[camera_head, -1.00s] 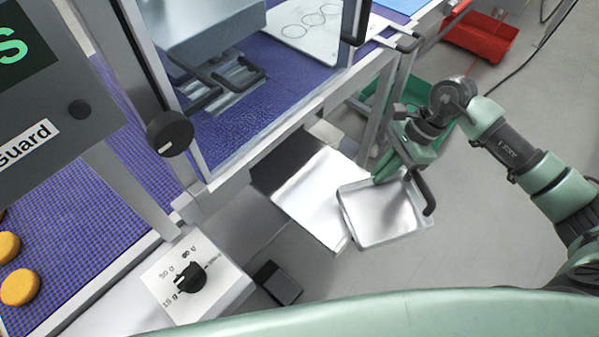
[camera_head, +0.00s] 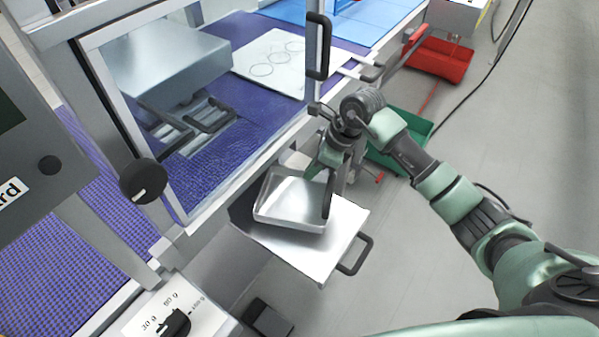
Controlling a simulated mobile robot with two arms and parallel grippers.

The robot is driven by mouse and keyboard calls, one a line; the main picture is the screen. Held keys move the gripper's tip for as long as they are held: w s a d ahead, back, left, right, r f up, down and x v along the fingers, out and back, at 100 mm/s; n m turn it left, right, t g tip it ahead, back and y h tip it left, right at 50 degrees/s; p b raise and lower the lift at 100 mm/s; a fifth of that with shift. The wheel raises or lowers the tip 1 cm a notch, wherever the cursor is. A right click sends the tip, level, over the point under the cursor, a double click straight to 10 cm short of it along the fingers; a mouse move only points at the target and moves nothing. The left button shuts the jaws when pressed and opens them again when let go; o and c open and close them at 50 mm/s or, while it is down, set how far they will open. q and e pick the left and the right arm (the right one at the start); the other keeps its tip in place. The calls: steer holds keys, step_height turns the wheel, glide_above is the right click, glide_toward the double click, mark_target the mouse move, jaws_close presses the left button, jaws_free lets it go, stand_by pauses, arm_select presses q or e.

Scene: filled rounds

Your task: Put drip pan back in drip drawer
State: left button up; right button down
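The drip pan (camera_head: 285,212) is a shallow square metal tray with a raised rim and a dark handle on its right side. It is over the left part of the pulled-out drip drawer (camera_head: 335,228), a flat metal slide with a dark handle at its front. I cannot tell whether the pan rests on the drawer or hangs just above it. My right gripper (camera_head: 325,165) is at the pan's right rear edge by the handle; its fingertips are partly hidden, and the pan looks held there. My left gripper is not in view.
The machine frame with its clear guard and purple belt (camera_head: 245,125) stands above and left of the drawer. A green crate (camera_head: 400,150) and a red crate (camera_head: 440,60) stand on the floor behind. A dial box (camera_head: 190,305) is at the front left.

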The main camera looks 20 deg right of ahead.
mark_target(300, 177)
steer(key=shift+w+a, duration=0.55)
steer(key=shift+a, duration=0.35)
steer(key=p+x, duration=0.1)
steer(key=x, duration=0.2)
steer(key=shift+s+f, duration=0.1)
steer(key=shift+f, duration=0.05)
steer(key=shift+d+f, duration=0.1)
steer(key=shift+f, duration=0.15)
steer(key=c, duration=1.6)
jaws_free()
steer(key=shift+f, duration=0.1)
steer(key=shift+c, duration=0.2)
